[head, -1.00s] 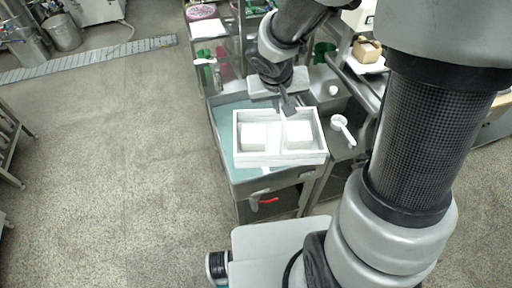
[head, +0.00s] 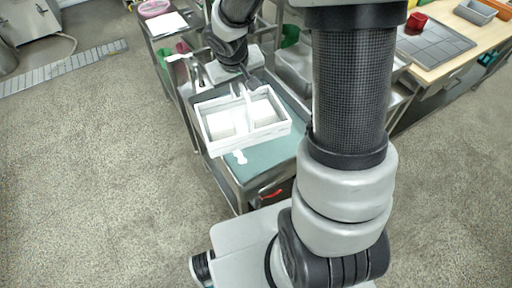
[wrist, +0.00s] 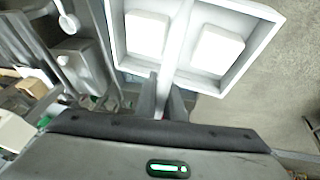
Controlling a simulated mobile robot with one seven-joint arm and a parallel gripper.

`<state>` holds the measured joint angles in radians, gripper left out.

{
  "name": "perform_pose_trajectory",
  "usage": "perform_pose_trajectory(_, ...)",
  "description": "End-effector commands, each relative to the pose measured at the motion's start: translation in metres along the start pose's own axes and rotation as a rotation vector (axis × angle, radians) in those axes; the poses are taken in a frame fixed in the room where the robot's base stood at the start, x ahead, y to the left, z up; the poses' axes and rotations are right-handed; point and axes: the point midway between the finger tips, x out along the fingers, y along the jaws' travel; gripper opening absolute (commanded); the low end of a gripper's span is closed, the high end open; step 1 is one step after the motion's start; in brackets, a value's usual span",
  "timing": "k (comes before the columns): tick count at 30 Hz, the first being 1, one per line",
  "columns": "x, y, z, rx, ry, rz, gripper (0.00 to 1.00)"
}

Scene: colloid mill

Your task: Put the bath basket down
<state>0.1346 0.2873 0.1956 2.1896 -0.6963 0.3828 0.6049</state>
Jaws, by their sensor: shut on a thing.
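The bath basket (head: 206,133) is a white, two-compartment box with a white block in each half. In the head view it appears above the cart's teal mat (head: 262,172), slightly tilted, its left end reaching past the cart's left edge in the picture. My gripper (head: 247,86) is shut on the basket's middle divider at the far side. In the wrist view the basket (wrist: 258,38) lies ahead of my fingers (wrist: 163,92), with grey floor beyond it. The basket's underside and its gap to the mat are hidden.
A small white thing (head: 239,157) lies on the mat in front of the basket. A red handle (head: 270,193) shows on the cart's front. A wooden bench (head: 450,45) stands at the right. Open floor (head: 90,170) lies to the left.

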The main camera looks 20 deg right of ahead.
Motion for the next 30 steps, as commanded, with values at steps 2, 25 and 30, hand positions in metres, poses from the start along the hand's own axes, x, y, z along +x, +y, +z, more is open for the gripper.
perform_pose_trajectory(2, 0.053, 0.008, 0.002, -0.022, 0.003, -0.014, 0.00)
perform_pose_trajectory(25, 0.220, 0.060, -0.001, -0.165, 0.063, -0.060, 0.00)
perform_pose_trajectory(30, 0.246, 0.055, 0.009, -0.164, 0.063, -0.059, 0.00)
